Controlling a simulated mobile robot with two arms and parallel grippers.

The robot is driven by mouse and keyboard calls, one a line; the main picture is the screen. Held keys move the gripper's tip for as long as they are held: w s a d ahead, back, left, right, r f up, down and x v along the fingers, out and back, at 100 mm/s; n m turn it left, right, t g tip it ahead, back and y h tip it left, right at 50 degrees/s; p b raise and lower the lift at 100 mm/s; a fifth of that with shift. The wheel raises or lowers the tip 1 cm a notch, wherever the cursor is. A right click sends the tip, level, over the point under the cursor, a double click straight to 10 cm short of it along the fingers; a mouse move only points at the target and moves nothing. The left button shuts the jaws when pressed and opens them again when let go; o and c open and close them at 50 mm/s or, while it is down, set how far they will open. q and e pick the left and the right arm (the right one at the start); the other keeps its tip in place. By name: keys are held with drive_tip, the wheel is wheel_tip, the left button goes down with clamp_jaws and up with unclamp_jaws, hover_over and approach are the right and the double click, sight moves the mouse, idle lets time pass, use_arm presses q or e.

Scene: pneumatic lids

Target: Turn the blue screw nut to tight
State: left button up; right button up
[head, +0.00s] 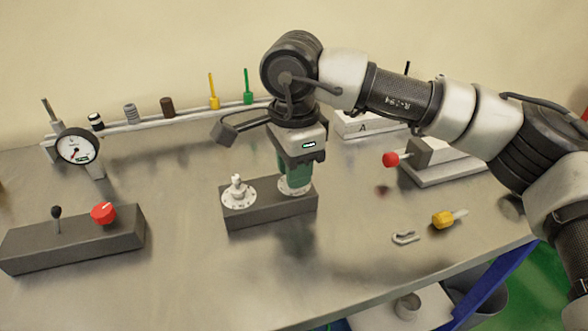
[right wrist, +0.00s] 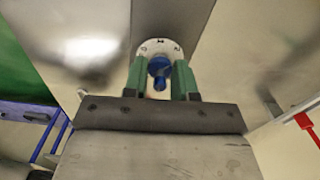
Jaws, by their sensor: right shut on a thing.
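The blue screw nut (right wrist: 160,70) shows in the right wrist view, in front of a round white dial plate (right wrist: 172,46). My right gripper (right wrist: 160,78) has its two green fingers on either side of the nut and is shut on it. In the head view the right gripper (head: 295,176) points down at the right end of a dark grey block (head: 270,208). The white dial plate there (head: 297,191) is partly covered, and the blue nut is hidden behind the green fingers. My left gripper is in neither view.
A second dial with a white knob (head: 238,192) sits on the block's left end. A box with a red knob (head: 102,212) and a gauge (head: 76,147) stand to the left. A yellow-headed part (head: 443,219) and a metal clip (head: 405,237) lie to the right. The table front is clear.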

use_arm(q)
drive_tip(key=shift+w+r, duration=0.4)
use_arm(e)
drive_tip(key=shift+n, duration=0.9)
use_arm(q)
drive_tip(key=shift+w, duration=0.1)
use_arm(e)
drive_tip(key=shift+r, duration=0.1)
drive_tip(key=o, duration=0.9)
wheel_tip(320, 180, up, 10)
drive_tip(key=shift+f+p, duration=0.1)
drive_tip(key=shift+p, duration=0.25)
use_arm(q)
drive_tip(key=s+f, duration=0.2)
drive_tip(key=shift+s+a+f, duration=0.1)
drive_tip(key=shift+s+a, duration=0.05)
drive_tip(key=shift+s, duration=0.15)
use_arm(e)
drive_tip(key=shift+r, duration=0.45)
